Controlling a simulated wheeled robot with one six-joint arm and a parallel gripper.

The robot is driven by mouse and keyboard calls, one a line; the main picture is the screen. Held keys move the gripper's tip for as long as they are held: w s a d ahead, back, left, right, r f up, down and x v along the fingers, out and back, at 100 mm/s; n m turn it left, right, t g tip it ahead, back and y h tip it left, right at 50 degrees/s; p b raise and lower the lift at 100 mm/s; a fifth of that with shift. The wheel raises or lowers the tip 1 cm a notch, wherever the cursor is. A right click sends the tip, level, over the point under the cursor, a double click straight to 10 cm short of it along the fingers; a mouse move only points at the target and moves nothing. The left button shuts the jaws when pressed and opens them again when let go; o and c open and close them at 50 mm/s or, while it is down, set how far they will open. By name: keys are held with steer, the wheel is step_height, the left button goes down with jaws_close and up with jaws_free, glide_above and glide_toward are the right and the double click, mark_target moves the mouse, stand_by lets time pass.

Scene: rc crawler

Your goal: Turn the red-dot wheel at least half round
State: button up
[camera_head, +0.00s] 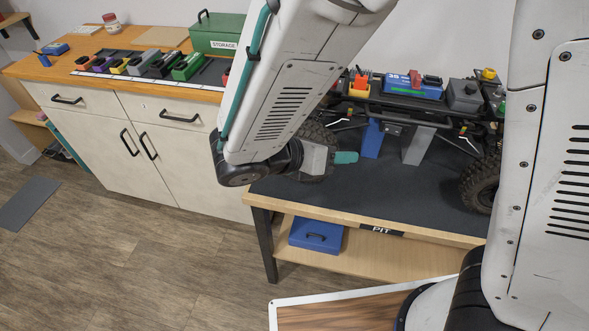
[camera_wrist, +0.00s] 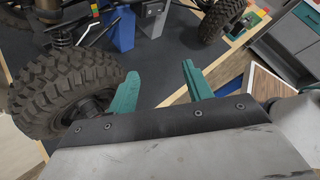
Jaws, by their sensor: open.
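The RC crawler (camera_head: 410,100) is on the dark pit bench top, with blue and grey supports (camera_head: 371,140) under its chassis. One black knobby wheel (camera_head: 318,133) is partly hidden behind my gripper, and another wheel (camera_head: 481,185) is at the right. I cannot make out a red dot on any wheel. My gripper (camera_head: 345,158) is open and empty at the near wheel. In the wrist view, my gripper's teal fingers (camera_wrist: 160,88) are spread, with the left one close beside the large near wheel (camera_wrist: 60,92); contact is unclear. Another wheel (camera_wrist: 221,20) is farther off.
The pit bench (camera_head: 400,205) has a shelf with a blue case (camera_head: 316,235) below. A white cabinet (camera_head: 150,150) on the left carries a green storage box (camera_head: 217,33) and a row of small coloured items. The floor (camera_head: 130,260) in front is clear.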

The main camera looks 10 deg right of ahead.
steer(key=a+f+n+t+y, duration=0.2)
steer(key=a+f+n+t, duration=0.55)
steer(key=a+n, duration=0.45)
steer(key=f+x, duration=0.1)
steer(key=x, duration=0.6)
steer(key=shift+s+d+f, duration=0.15)
steer(key=shift+d+f, duration=0.05)
steer(key=shift+d, duration=0.15)
jaws_close()
